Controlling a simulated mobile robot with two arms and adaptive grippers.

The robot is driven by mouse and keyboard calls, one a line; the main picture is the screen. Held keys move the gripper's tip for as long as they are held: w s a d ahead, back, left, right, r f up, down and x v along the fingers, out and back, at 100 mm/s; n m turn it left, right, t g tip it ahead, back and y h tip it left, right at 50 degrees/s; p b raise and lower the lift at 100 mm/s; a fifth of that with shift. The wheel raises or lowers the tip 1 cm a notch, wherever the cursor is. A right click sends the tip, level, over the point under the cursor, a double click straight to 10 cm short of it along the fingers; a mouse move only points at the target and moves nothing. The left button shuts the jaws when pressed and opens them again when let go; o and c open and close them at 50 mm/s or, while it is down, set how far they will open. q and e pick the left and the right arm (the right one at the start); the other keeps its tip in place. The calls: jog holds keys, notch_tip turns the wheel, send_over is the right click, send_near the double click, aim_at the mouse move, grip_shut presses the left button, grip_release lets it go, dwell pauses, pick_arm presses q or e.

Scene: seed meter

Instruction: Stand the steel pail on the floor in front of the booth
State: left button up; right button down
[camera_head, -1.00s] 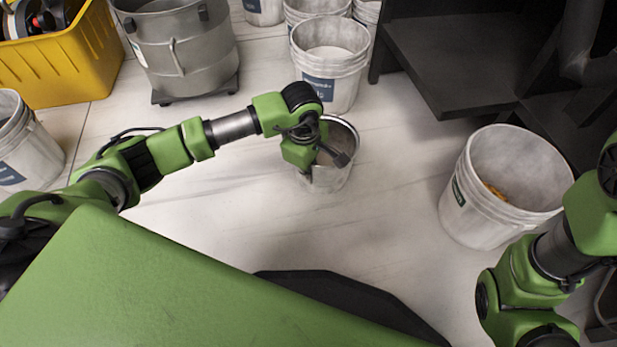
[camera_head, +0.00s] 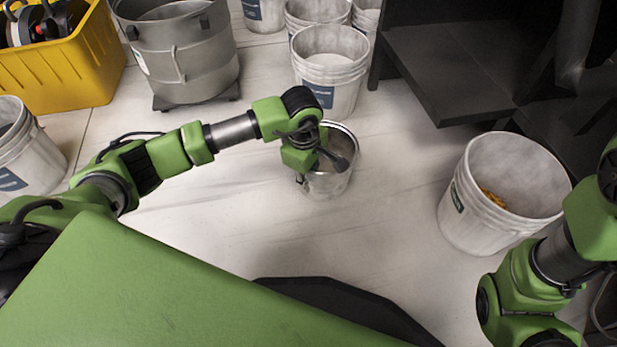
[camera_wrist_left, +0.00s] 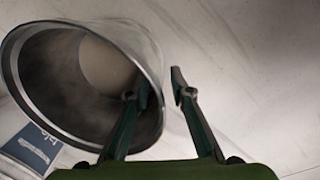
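The steel pail (camera_head: 326,184) is upright and appears to stand on the pale floor, in the middle of the head view, left of the dark booth (camera_head: 447,80). My left gripper (camera_head: 335,161) reaches down at its rim. In the left wrist view the pail (camera_wrist_left: 150,60) is on the left, with its mouth facing the camera. One finger of the left gripper (camera_wrist_left: 160,86) is inside the mouth and the other is outside the wall. A gap shows between the fingers, so it looks open around the rim. My right gripper is out of view.
A white bucket (camera_head: 460,215) with orange bits stands at right near my right arm. More white buckets (camera_head: 335,75) stand behind the pail. A large grey metal drum (camera_head: 190,60) and a yellow crate (camera_head: 75,75) are at back left. Floor in front of the pail is clear.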

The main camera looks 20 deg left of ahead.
pick_arm(q)
notch_tip(320, 180, up, 11)
jog(key=s+p, duration=0.1)
jog(key=p, duration=0.6)
jog(key=shift+p, duration=0.4)
jog(key=shift+a+r, duration=0.1)
